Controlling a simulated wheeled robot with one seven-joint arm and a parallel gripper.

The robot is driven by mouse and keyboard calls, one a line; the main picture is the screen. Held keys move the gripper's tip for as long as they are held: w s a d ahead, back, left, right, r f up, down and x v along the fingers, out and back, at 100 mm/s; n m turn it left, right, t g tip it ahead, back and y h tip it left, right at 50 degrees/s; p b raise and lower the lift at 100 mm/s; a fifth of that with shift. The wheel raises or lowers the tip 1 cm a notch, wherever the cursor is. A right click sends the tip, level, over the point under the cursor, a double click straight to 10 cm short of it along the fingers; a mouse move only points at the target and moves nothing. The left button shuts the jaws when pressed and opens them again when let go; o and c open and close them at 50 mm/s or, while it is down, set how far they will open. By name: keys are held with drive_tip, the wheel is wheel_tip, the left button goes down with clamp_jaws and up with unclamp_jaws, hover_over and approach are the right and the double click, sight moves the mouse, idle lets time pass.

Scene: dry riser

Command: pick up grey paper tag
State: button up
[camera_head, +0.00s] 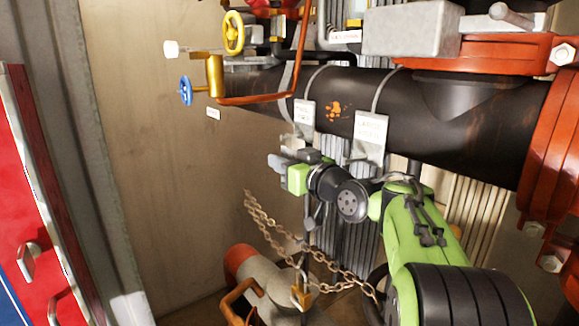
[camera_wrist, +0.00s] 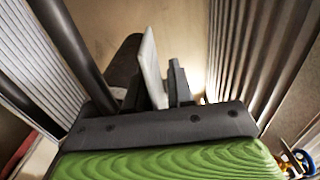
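Two pale grey paper tags hang from the black pipe in the head view: a left tag (camera_head: 304,113) and a right tag (camera_head: 370,132). A smaller pale piece (camera_head: 290,142) shows just above my gripper (camera_head: 276,165), below the left tag. In the wrist view a thin pale grey sheet (camera_wrist: 151,68) stands nearly edge-on between the two dark fingers of my gripper (camera_wrist: 155,75). The fingers look apart, with narrow gaps beside the sheet. I cannot tell for sure which tag this sheet is, or whether a finger touches it.
The black pipe (camera_head: 440,115) with red flanges crosses above my arm. A yellow handwheel (camera_head: 233,33) and a blue handwheel (camera_head: 186,91) are at upper left. A rusty chain (camera_head: 268,226) and a padlock (camera_head: 301,296) hang below.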

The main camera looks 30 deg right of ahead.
clamp_jaws()
drive_tip(key=shift+r, duration=0.15)
drive_tip(key=s+a+p, duration=0.1)
drive_tip(key=a, duration=0.8)
drive_tip(key=s+a+r+p, duration=0.1)
drive_tip(key=s+a, duration=0.1)
drive_tip(key=a, duration=0.6)
drive_tip(key=shift+s+a, duration=0.25)
drive_tip(key=shift+a, duration=0.1)
